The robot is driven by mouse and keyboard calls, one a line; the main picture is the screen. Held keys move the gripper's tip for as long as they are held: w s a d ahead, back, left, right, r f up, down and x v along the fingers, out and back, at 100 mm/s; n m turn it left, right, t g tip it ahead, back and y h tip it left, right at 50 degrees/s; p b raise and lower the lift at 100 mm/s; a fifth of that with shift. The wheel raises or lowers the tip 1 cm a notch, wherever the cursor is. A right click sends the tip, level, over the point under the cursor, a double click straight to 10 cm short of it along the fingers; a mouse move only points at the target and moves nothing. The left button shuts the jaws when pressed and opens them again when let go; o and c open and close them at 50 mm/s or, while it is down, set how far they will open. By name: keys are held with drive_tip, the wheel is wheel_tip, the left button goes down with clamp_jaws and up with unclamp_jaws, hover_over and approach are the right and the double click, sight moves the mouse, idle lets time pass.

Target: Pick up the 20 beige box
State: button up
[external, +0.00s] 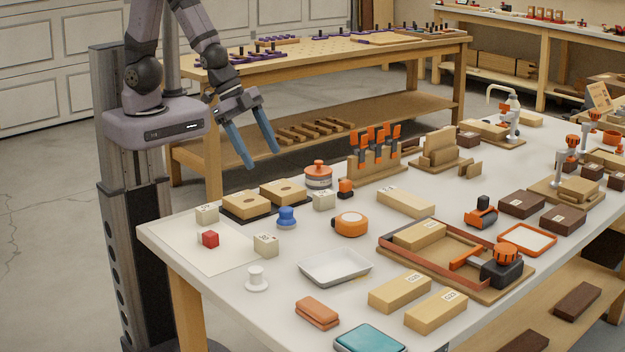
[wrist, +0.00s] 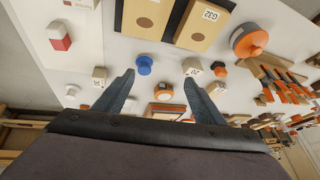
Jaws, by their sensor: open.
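Small beige boxes with dark printed labels stand on the white table. One (external: 324,201) is right of the blue knob, beside a small orange-and-black piece; it also appears in the wrist view (wrist: 192,68), where its label seems to read 20, though it is small. A second beige box (external: 266,245) stands nearer the front, right of the red cube. A third (external: 207,214) is at the table's left. My gripper (external: 263,159) is open and empty, high above the table's back left side. Its two blue fingers are spread in the wrist view (wrist: 159,77), touching nothing.
The blue knob (external: 287,217) and orange tape measure (external: 350,224) stand near the labelled box. Wooden blocks with holes (external: 246,205) lie left of it, and an orange-lidded round container (external: 318,175) is behind. A shallow grey tray (external: 336,267) lies in front.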

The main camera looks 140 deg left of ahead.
sight(323, 192)
drive_tip(key=w+a+f+t+b, duration=0.1)
drive_tip(key=a+f+b, duration=0.1)
drive_tip(key=a, duration=0.1)
drive_tip(key=w+a+f+t+b, duration=0.1)
drive_tip(key=a+f+b, duration=0.1)
drive_tip(key=f, duration=0.1)
drive_tip(key=w+a+f+t+b, duration=0.1)
drive_tip(key=a+f+b, duration=0.1)
drive_tip(key=a+b, duration=0.1)
drive_tip(key=shift+a+f+t+y, duration=0.35)
drive_tip(key=shift+t+y, duration=0.05)
drive_tip(key=a+f+t+b, duration=0.1)
drive_tip(key=b, duration=0.1)
drive_tip(key=a+f+t+b, duration=0.1)
drive_tip(key=a+t+b, duration=0.1)
drive_tip(key=b, duration=0.1)
drive_tip(key=shift+s+a+f+n, duration=0.15)
drive_tip(key=shift+a+f+n, duration=0.15)
drive_tip(key=shift+f, duration=0.1)
drive_tip(key=shift+s+a+f+t+h+b, duration=0.15)
drive_tip(key=shift+s+a+t+h+b, duration=0.15)
drive_tip(key=shift+t+b, duration=0.6)
drive_tip(key=shift+s+b, duration=0.2)
drive_tip(key=shift+b, duration=0.2)
drive_tip(key=shift+x, duration=3.6)
drive_tip(key=shift+d, duration=0.1)
drive_tip(key=shift+c, duration=0.4)
drive_tip(key=c, duration=1)
